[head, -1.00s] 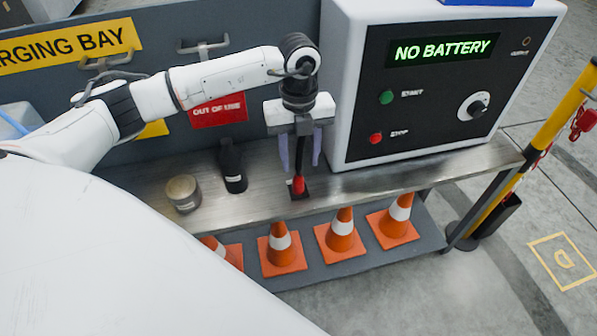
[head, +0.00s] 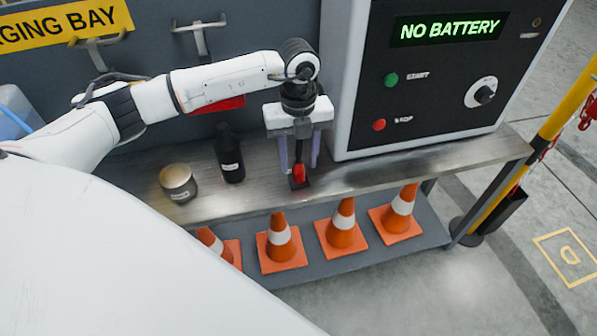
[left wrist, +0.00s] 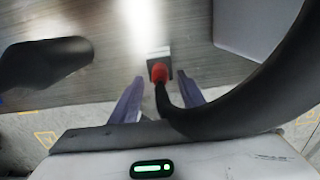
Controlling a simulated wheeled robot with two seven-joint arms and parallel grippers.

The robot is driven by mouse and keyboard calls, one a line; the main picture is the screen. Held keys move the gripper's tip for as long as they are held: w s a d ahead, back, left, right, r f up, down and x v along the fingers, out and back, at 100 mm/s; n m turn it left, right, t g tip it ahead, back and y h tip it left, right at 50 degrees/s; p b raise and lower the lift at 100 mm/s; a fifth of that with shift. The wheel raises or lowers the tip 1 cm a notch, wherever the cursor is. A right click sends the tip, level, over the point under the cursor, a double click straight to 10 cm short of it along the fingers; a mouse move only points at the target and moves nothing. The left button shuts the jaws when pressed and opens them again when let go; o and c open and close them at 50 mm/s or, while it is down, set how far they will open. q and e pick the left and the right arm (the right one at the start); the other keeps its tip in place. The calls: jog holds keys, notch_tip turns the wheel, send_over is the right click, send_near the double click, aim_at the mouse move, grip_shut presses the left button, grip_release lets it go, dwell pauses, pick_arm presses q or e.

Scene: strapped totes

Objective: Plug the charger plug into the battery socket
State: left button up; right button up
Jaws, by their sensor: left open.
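The charger plug (head: 299,173) is red, on a black cable (left wrist: 245,112), and sits at a small dark square piece (head: 297,184) on the metal bench near its front edge. My left gripper (head: 299,167) points down over it, open, one finger on each side of the plug and cable. In the left wrist view the red plug (left wrist: 158,73) shows between the open fingertips (left wrist: 160,77), with a visible gap on each side. The white charger (head: 345,80) at right reads NO BATTERY. I cannot make out a battery socket. My right gripper is not in view.
A black bottle (head: 230,155) and a round tin (head: 178,183) stand on the bench (head: 395,173) left of the plug. Several orange cones (head: 341,230) stand on the shelf below. A yellow post (head: 560,100) is at the right. The front of the bench right of the plug is clear.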

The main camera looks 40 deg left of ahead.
aim_at(298, 162)
pick_arm(q)
notch_tip(298, 162, down, 3)
jog(key=shift+r+b, duration=0.1)
jog(key=shift+b, duration=0.4)
jog(key=shift+f, duration=0.4)
dwell(0.3)
jog(key=shift+c, duration=0.2)
dwell(0.3)
grip_shut()
jog(key=shift+r, duration=0.15)
